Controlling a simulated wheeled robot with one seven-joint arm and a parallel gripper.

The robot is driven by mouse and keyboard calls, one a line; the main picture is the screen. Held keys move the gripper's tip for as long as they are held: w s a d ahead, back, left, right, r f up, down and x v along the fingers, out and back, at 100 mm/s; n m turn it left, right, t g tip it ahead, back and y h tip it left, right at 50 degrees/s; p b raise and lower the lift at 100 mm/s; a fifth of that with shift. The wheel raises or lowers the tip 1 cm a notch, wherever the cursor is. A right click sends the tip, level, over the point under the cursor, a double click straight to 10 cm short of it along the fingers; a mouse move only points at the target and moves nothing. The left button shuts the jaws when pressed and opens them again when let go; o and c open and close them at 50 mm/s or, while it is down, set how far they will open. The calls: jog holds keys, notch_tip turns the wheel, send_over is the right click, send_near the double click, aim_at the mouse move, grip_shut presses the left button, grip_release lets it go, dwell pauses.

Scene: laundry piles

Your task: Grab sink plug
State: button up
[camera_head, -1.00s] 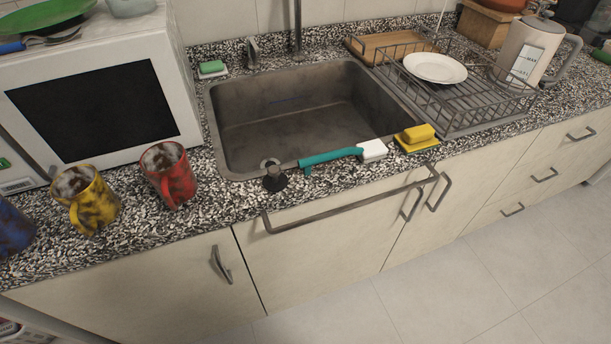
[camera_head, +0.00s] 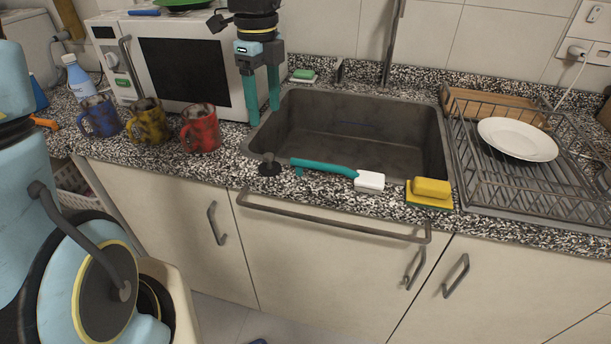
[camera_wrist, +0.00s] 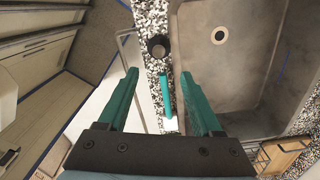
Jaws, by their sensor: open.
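The sink plug (camera_head: 269,165) is a small dark stopper with a knob. It stands on the speckled counter at the front left edge of the sink (camera_head: 350,132). In the wrist view the plug (camera_wrist: 158,46) appears as a dark round shape beyond the gap between the fingertips. My gripper (camera_head: 264,113) has two teal fingers, spread apart and empty, pointing down over the sink's left rim. It is above and behind the plug, not touching it. In the wrist view my gripper (camera_wrist: 160,75) has nothing between its fingertips.
A teal-handled brush (camera_head: 325,167) lies just right of the plug, with a yellow sponge (camera_head: 431,188) further right. Red (camera_head: 200,130), yellow (camera_head: 147,122) and blue (camera_head: 99,117) mugs stand to the left. A microwave (camera_head: 190,75) and a dish rack (camera_head: 500,180) flank the sink.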

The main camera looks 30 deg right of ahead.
send_over(268, 155)
jog(key=f, duration=0.4)
jog(key=shift+s+d+f, duration=0.2)
jog(key=shift+d+f, duration=0.1)
jog(key=shift+d, duration=0.1)
jog(key=shift+w+a+f+p, duration=0.15)
jog(key=shift+f+p, duration=0.3)
jog(key=shift+f, duration=1.1)
jog(key=shift+w+a+f+p, duration=0.15)
jog(key=shift+f+p, duration=0.25)
jog(key=shift+f, duration=1.1)
jog(key=shift+s, duration=0.1)
grip_shut()
